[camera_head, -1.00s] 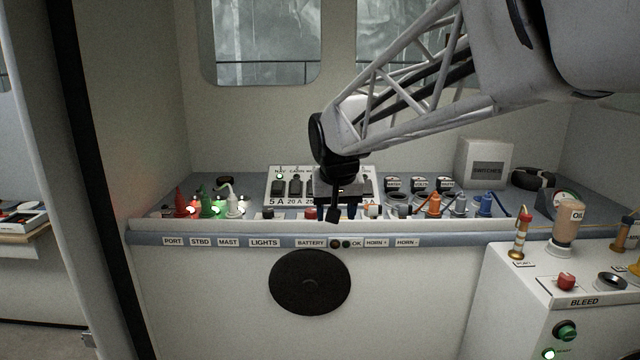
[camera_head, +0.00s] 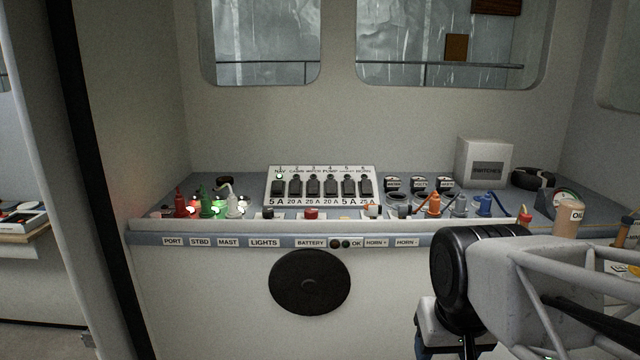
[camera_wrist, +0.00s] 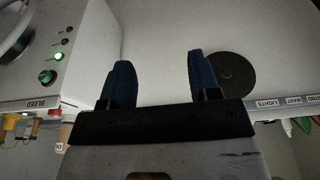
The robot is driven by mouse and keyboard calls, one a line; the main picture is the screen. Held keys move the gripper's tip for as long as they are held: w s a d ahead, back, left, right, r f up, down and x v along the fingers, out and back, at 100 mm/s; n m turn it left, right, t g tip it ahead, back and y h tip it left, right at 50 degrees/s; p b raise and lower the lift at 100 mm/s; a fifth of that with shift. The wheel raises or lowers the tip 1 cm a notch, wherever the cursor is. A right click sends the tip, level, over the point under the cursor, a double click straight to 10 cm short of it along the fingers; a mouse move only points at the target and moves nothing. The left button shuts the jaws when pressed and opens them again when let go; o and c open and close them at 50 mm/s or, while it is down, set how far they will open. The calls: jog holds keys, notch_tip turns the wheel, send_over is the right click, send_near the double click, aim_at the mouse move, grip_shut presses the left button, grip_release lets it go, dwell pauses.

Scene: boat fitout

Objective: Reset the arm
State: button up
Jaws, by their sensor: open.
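My gripper (camera_wrist: 160,85) shows in the wrist view with two blue fingers spread apart and nothing between them. Behind the fingers is the pale front of the console, with the round black disc (camera_wrist: 233,78) beside the right finger. In the head view my arm reaches in from the lower right and the wrist hangs in front of the console. The fingers are mostly cut off by the bottom edge there. The fuse panel (camera_head: 320,187) on the console is now in full view, with a row of black switches.
Red, green and white plugs (camera_head: 207,205) stand at the console's left, with orange and blue ones (camera_head: 435,205) at the right. A white switches box (camera_head: 484,162) stands behind. The BLEED cabinet (camera_wrist: 50,70) is close at the gripper's left in the wrist view.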

jog(key=shift+s+d+f, duration=0.2)
jog(key=shift+s+f, duration=0.3)
jog(key=shift+s, duration=0.35)
jog(key=shift+s+d+f, duration=0.2)
jog(key=shift+s+f, duration=0.25)
jog(key=shift+s, duration=0.4)
